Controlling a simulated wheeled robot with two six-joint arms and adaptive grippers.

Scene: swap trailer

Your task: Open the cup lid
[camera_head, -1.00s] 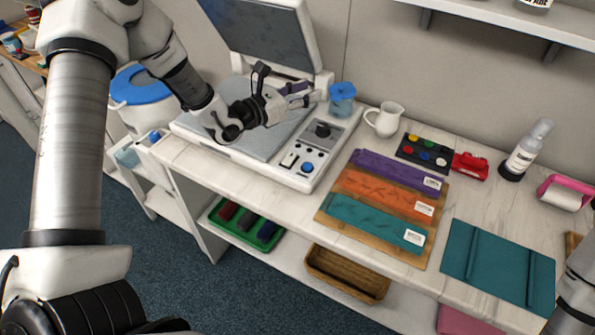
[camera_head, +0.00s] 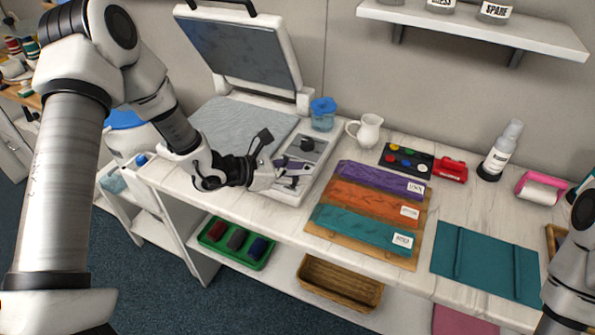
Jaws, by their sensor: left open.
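A small cup with a blue lid (camera_head: 322,113) stands upright at the back of the counter, between the heat press and a white pitcher. The lid sits on top of the cup. My left gripper (camera_head: 287,178) is open and empty over the press's control panel (camera_head: 304,150), in front of the cup and apart from it. Part of my right arm shows at the lower right edge; its gripper is not visible.
The raised press lid (camera_head: 240,50) stands behind the left arm. The white pitcher (camera_head: 366,130) is just right of the cup. Purple, orange and teal cloths (camera_head: 370,210) lie on a board. A shelf (camera_head: 480,30) hangs above at right.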

